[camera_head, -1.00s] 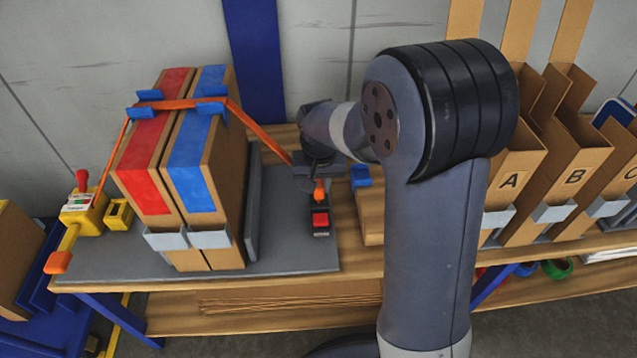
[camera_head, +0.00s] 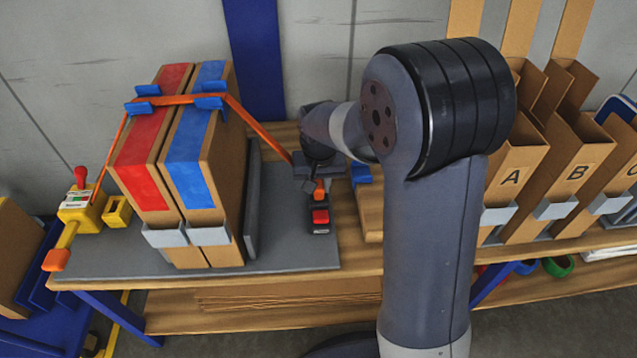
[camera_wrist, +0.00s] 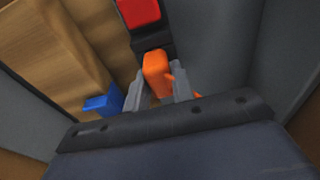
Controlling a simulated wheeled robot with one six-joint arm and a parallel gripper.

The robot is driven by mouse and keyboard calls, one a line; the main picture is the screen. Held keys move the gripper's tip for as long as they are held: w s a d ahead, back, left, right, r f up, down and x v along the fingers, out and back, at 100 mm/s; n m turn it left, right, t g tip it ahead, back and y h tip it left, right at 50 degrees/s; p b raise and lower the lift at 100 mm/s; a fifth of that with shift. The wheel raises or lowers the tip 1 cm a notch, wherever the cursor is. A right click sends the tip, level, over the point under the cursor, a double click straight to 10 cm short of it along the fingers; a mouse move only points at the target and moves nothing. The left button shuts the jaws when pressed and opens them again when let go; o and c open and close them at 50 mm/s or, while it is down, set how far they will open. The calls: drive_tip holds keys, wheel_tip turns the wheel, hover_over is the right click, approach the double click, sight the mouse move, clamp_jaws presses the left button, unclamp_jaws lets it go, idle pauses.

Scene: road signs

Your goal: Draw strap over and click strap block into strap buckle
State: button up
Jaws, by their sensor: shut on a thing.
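An orange strap (camera_head: 262,135) runs from the yellow tensioner (camera_head: 82,213) at the left, over the two upright cardboard boxes with a red band (camera_head: 150,160) and a blue band (camera_head: 188,165), then down to my gripper. My gripper (camera_head: 318,178) is shut on the orange strap block (camera_wrist: 156,75), which also shows just below it in the head view (camera_head: 319,188). The black strap buckle with its red button (camera_head: 320,217) stands on the grey base plate, directly in front of the block. In the wrist view the block meets the near end of the buckle (camera_wrist: 153,45); how deep it sits is unclear.
Blue clips (camera_head: 210,103) hold the strap at the box tops. A blue block (camera_head: 361,174) stands right of my gripper on the wooden bench. Cardboard bins marked A (camera_head: 510,180), B and C stand further right.

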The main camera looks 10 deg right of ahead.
drive_tip(key=o, duration=0.9)
drive_tip(key=shift+r, duration=0.1)
drive_tip(key=r+p, duration=0.1)
drive_tip(key=r, duration=0.2)
drive_tip(key=s+r, duration=0.1)
drive_tip(key=r, duration=0.3)
drive_tip(key=r+p, duration=0.1)
drive_tip(key=r, duration=0.2)
drive_tip(key=shift+s+r+p, duration=0.25)
drive_tip(key=shift+s+p, duration=0.1)
drive_tip(key=f, duration=0.3)
drive_tip(key=w+f+b, duration=0.1)
drive_tip(key=f, duration=0.3)
drive_tip(key=f+b, duration=0.1)
drive_tip(key=f, duration=0.2)
drive_tip(key=shift+w+f, duration=0.3)
drive_tip(key=shift+w, duration=0.05)
drive_tip(key=shift+r, duration=0.2)
drive_tip(key=shift+r, duration=0.1)
